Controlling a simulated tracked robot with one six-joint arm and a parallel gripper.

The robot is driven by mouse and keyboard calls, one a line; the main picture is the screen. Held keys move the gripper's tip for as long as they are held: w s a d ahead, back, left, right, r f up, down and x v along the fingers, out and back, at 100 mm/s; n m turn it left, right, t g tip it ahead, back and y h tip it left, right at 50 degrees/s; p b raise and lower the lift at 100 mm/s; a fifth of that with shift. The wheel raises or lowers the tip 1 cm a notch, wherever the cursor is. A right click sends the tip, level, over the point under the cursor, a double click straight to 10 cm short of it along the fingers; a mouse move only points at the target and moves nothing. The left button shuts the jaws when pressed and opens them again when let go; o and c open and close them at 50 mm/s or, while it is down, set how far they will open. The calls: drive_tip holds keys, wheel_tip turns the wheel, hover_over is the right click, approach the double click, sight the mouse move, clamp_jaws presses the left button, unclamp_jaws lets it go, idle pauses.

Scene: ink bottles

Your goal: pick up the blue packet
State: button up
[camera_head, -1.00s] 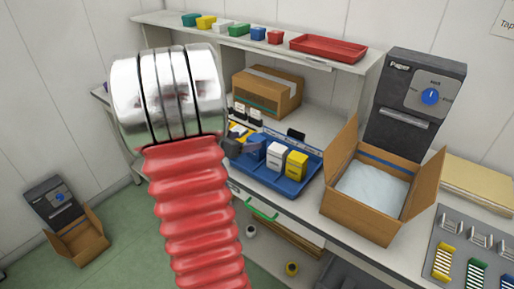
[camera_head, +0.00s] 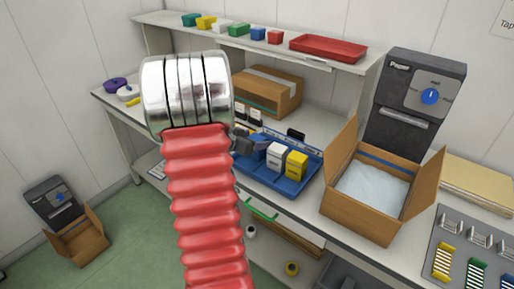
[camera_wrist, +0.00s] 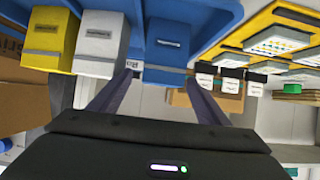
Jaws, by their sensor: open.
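The blue packet (camera_wrist: 168,45) stands in a blue tray (camera_wrist: 215,12) beside a white packet (camera_wrist: 100,42) and a yellow packet (camera_wrist: 50,38); the wrist view shows them upside down. My gripper (camera_wrist: 160,78) is open and empty. Its two dark fingertips appear on either side of the blue packet's near end in the picture; I cannot tell whether they touch it. In the head view my gripper (camera_head: 244,142) is at the tray's left part and hides most of the blue packet. The white packet (camera_head: 276,157) and yellow packet (camera_head: 296,165) show clearly there.
An open cardboard box (camera_head: 365,215) stands right of the tray. A closed carton (camera_head: 268,92) is behind it. A shelf above holds small coloured bins and a red tray (camera_head: 328,47). My red arm covers the bench's left middle.

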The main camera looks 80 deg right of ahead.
drive_tip(key=shift+x, duration=1)
drive_tip(key=c, duration=1.2)
drive_tip(key=shift+r, duration=0.1)
wheel_tip(320, 180, up, 10)
idle(0.3)
